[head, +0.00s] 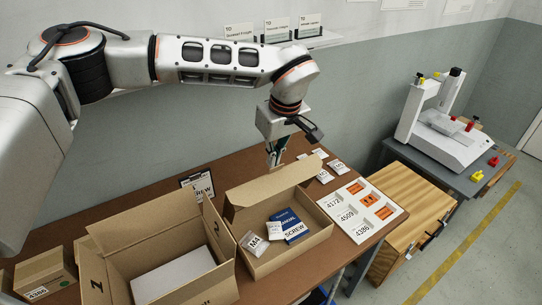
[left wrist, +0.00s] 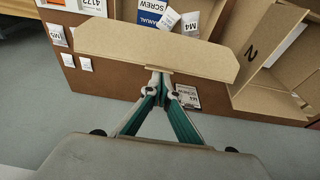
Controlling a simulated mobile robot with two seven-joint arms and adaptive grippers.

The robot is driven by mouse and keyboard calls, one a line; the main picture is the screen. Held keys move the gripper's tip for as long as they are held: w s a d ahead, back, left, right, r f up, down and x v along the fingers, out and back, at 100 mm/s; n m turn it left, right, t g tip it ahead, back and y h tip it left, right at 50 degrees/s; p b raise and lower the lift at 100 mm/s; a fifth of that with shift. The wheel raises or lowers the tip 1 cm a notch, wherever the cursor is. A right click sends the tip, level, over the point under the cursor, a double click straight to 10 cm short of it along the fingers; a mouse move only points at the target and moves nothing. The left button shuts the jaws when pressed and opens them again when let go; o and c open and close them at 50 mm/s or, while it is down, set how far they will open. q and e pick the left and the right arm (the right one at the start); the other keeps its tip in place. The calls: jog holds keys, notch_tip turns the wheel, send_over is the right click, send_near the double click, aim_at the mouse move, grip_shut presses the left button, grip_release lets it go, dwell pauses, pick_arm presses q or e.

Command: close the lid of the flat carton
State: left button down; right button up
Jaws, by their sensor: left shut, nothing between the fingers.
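The flat carton (head: 321,236) stands open on the brown table, with a manual and small packets inside. Its lid (head: 276,184) is raised along the far side; in the left wrist view the lid (left wrist: 150,50) spans the upper middle. My left gripper (head: 272,163) is shut and empty, pointing down behind the lid. In the left wrist view its closed fingertips (left wrist: 158,73) are right at the lid's edge; I cannot tell whether they touch. My right gripper is in neither view.
A larger open box (head: 120,262) stands left of the carton, holding a white item. A white board (head: 365,233) with orange labels lies to its right, with small white packets (head: 323,176) behind. A gantry machine (head: 450,140) is on the far right table.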

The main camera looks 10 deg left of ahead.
aim_at(279, 180)
pick_arm(q)
jog(key=shift+t+y, duration=0.7)
jog(key=shift+t, duration=0.1)
jog(key=s+d+f+b, duration=0.2)
jog(key=d, duration=0.1)
jog(key=shift+s, duration=0.4)
jog(key=s+d+f+b, duration=0.3)
jog(key=f, duration=0.3)
jog(key=s+d+f+b, duration=0.3)
jog(key=f, duration=0.4)
jog(key=s+d+f+b, duration=0.3)
jog(key=f, duration=0.3)
jog(key=shift+s+f, duration=0.2)
jog(key=shift+f, duration=0.1)
jog(key=shift+s+f+b, duration=0.1)
jog(key=shift+f+b, duration=0.1)
jog(key=shift+b, duration=0.1)
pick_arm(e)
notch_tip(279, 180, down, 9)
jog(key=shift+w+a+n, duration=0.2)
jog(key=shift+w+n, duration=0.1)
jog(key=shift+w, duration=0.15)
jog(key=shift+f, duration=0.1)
pick_arm(q)
jog(key=shift+f, duration=0.15)
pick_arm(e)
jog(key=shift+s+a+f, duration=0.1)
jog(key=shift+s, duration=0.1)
